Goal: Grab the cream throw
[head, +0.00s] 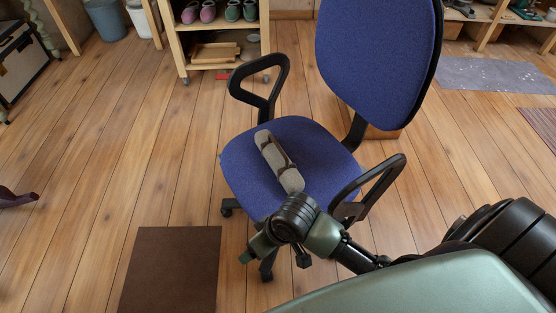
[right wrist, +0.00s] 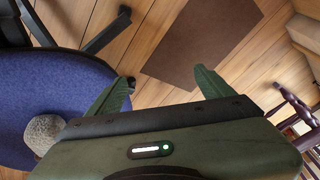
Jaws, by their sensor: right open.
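In the right wrist view one rounded end of the throw (right wrist: 43,132) shows at lower left, outside the fingers. My left gripper is not in view.
The chair's backrest (head: 378,62) and black armrests (head: 262,90) stand around the seat. A brown mat (head: 172,270) lies on the floor at front left. A wheeled shelf (head: 215,38) with shoes stands behind. The plank floor at left is mostly clear.

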